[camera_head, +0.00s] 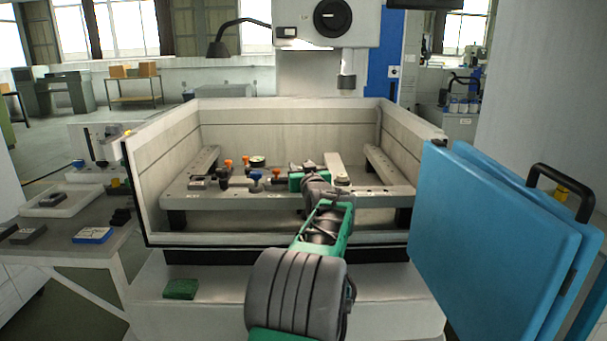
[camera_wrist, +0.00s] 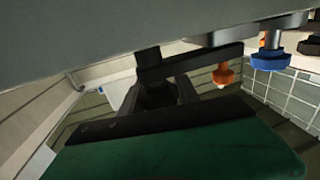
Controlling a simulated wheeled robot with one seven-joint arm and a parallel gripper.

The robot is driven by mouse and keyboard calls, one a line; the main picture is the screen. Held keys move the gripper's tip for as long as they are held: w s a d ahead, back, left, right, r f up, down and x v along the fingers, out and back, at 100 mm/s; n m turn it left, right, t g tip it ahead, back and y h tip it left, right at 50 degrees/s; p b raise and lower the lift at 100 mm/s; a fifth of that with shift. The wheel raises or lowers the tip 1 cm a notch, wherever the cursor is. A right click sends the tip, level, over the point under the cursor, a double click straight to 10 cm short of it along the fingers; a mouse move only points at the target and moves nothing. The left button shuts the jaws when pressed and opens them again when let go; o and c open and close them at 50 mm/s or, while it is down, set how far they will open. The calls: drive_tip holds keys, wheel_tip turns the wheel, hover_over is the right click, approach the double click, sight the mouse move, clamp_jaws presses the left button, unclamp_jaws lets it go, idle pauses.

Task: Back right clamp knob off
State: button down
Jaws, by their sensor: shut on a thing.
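My gripper (camera_head: 311,172) reaches over the front wall into the machine's work tank (camera_head: 160,225), at the right part of the clamping frame (camera_head: 240,199). In the wrist view my gripper (camera_wrist: 155,88) is shut on a dark part, which looks like a black clamp knob but is mostly hidden by the jaws. Left of it in the head view are orange knobs (camera_head: 276,173) and a blue knob (camera_head: 255,176). The wrist view shows an orange knob (camera_wrist: 223,76) and a blue knob (camera_wrist: 270,60) to the right of the jaws.
The machine head (camera_head: 346,82) hangs above the tank's back. Blue door panels (camera_head: 490,235) stand close on the right. A green pad (camera_head: 180,289) lies on the front ledge.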

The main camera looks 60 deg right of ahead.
drive_tip(key=shift+w+a+n+t+y+p, duration=0.2)
drive_tip(key=shift+n+t+y+p, duration=0.4)
drive_tip(key=shift+n+t+y, duration=0.5)
drive_tip(key=shift+w+a+n+t+y+p, duration=0.15)
drive_tip(key=shift+n+t+y+p, duration=0.5)
drive_tip(key=shift+y, duration=0.65)
drive_tip(key=shift+w+a+n+t+y+p, duration=0.15)
drive_tip(key=shift+n+t+y+p, duration=0.35)
drive_tip(key=shift+n+t+y, duration=0.65)
drive_tip(key=shift+a, duration=0.1)
drive_tip(key=c, duration=0.9)
unclamp_jaws()
drive_tip(key=v, duration=0.7)
drive_tip(key=shift+s+a+b, duration=0.15)
drive_tip(key=shift+s+b, duration=0.15)
drive_tip(key=shift+s, duration=0.1)
